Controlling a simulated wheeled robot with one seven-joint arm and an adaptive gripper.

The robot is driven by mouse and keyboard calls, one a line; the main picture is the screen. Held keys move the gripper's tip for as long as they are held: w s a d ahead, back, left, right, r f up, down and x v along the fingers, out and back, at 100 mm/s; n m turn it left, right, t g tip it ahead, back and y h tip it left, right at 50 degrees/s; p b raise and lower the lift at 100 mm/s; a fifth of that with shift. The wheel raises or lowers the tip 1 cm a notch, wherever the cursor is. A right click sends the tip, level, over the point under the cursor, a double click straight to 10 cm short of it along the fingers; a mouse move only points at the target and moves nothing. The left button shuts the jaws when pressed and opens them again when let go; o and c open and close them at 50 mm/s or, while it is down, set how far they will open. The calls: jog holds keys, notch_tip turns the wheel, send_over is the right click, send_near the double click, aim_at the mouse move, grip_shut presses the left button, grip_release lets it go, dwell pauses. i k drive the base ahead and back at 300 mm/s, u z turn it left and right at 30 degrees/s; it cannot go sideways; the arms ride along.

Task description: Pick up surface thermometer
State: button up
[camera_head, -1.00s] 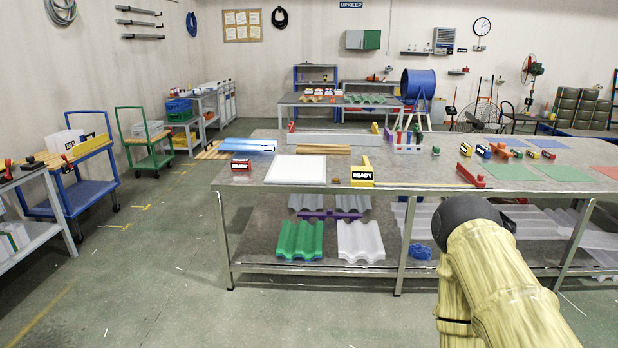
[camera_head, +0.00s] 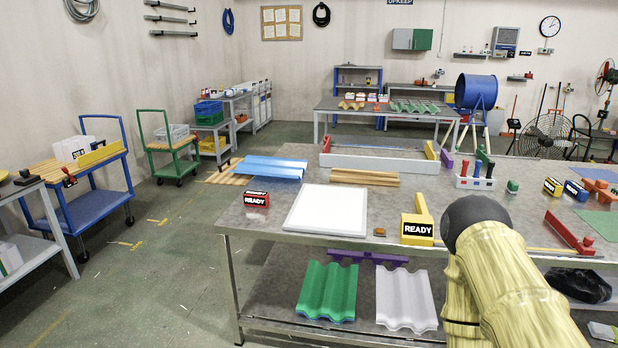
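I cannot tell for certain which thing is the surface thermometer. On the workbench (camera_head: 270,220) lie several small items among which it could be. A yellow block with a READY label (camera_head: 417,230) and an upright yellow part stands near the front edge. A small brown item (camera_head: 380,232) lies left of it. A small green-and-white item (camera_head: 512,187) sits farther back. My arm shows at the lower right, but my gripper is outside the view.
A white panel (camera_head: 327,210) and a red READY block (camera_head: 256,199) lie on the bench's left part. A blue corrugated sheet (camera_head: 275,167) lies behind them. A white caddy (camera_head: 475,182) stands behind the yellow block.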

aim_at(255, 199)
jog(key=u, duration=0.4)
jog(key=i, duration=1.65)
jog(key=u, duration=0.4)
